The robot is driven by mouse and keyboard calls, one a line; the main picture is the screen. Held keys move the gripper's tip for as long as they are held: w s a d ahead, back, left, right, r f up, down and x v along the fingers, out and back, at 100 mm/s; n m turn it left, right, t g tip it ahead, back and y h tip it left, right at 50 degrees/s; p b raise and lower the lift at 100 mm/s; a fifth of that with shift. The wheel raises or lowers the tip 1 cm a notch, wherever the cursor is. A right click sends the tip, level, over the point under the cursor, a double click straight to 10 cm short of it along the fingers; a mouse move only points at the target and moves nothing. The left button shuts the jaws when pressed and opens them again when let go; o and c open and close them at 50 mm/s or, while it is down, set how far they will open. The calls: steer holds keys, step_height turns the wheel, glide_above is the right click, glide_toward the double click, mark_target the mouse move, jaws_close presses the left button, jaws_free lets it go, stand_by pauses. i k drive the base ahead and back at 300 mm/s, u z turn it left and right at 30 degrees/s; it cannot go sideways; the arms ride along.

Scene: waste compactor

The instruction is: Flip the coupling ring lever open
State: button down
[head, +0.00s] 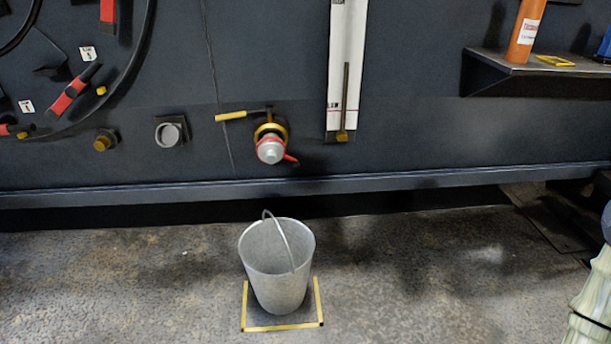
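The coupling (270,150) sticks out of the dark wall in the middle of the head view, with a silver end cap and a brass-coloured body behind it. A red ring goes around it, and a short red lever (290,158) points from the ring to the lower right. A second lever with a yellow handle (231,115) reaches left from the top of the brass body. My gripper is not in view.
A metal bucket (268,262) stands on the floor below the coupling, inside a yellow-marked square. A white gauge panel (346,62) hangs right of the coupling. A shelf (532,66) juts out at the upper right. The floor left of the bucket is clear.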

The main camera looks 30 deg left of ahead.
mark_target(296, 164)
steer(key=i, duration=0.3)
steer(key=u, duration=1.2)
